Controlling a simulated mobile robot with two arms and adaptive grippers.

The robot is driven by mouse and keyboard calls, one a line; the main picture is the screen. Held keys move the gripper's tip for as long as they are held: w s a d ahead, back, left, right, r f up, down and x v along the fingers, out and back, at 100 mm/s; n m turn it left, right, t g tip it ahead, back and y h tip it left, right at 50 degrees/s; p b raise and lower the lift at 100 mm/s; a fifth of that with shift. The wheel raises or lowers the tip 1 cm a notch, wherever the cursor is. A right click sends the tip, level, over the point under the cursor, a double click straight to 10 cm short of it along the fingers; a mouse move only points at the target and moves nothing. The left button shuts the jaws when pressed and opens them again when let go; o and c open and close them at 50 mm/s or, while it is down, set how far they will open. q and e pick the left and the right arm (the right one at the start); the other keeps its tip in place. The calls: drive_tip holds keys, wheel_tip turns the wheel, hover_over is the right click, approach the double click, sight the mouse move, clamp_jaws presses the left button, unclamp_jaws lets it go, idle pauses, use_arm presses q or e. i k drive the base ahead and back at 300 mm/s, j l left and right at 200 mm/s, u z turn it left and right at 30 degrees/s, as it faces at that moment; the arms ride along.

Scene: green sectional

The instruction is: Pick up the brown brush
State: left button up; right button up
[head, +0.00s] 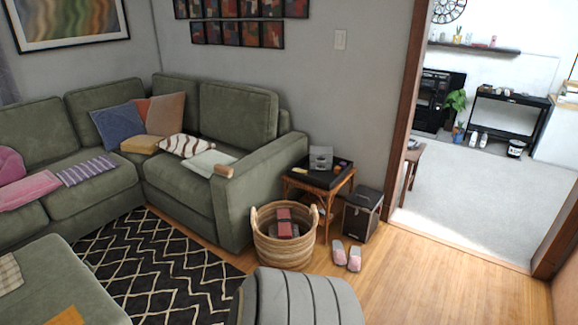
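A small tan-brown block-like object (223,171) lies at the front edge of the green sectional's right seat, beside the right armrest and against a pale green cushion or cloth. It may be the brown brush, but it is too small to tell for sure, and no bristles show. Neither of my grippers is in view.
The green sectional (178,195) lines the left and back. A woven basket (283,250), a side table with a black tray (318,177), a dark box (361,215) and pink slippers (346,255) stand right of it. A grey ribbed rounded form (297,299) fills the bottom centre. Wooden floor is clear at right.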

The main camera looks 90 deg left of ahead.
sight(226, 172)
drive_tip(key=u, duration=3.25)
